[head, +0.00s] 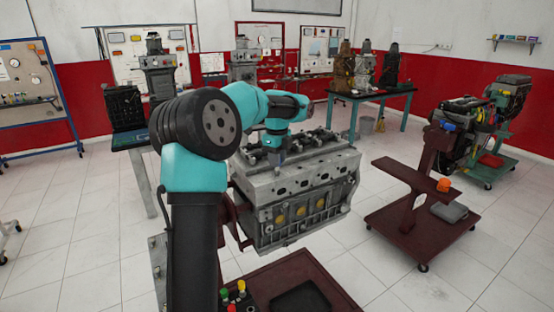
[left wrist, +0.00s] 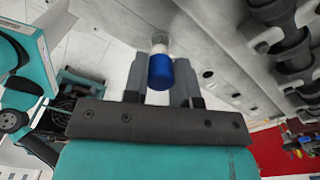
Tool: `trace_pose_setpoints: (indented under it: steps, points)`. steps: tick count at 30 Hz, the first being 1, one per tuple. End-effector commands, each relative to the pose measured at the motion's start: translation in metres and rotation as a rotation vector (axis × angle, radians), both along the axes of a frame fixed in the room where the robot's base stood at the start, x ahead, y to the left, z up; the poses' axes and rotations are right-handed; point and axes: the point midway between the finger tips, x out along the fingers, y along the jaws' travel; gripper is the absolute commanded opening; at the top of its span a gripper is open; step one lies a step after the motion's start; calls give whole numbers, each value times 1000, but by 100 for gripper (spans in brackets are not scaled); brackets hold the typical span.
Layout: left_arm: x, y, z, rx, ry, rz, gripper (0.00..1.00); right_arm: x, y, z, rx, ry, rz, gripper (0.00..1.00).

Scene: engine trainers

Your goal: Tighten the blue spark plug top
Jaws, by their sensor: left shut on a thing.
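The blue spark plug top (left wrist: 160,74) shows in the left wrist view between the two fingers of my left gripper (left wrist: 161,62), which is shut on it. Its white part (left wrist: 160,42) points away from the gripper, close to the side of the grey engine block (left wrist: 215,50). I cannot tell whether it is seated in the block. In the head view my left gripper (head: 276,157) points down at the near top edge of the engine block (head: 290,182). The blue top is hidden or too small there. My right gripper is not in view.
Another red stand (head: 420,222) with an orange piece (head: 443,185) is at the right. Open tiled floor (head: 110,265) lies at left.

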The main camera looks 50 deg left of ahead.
Motion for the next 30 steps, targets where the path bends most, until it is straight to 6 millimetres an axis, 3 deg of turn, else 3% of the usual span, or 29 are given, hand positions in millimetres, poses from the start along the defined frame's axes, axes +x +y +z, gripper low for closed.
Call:
trace_pose_setpoints:
  steps: [16,17,18,24,30]
  points:
    - [0,0,0,0,0,-34,2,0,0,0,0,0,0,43]
    - [0,0,0,0,0,-34,28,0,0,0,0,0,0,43]
    - [0,0,0,0,0,-34,32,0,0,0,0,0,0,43]
    - [0,0,0,0,0,-34,51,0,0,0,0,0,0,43]
    - [0,0,0,0,0,-33,52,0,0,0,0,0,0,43]
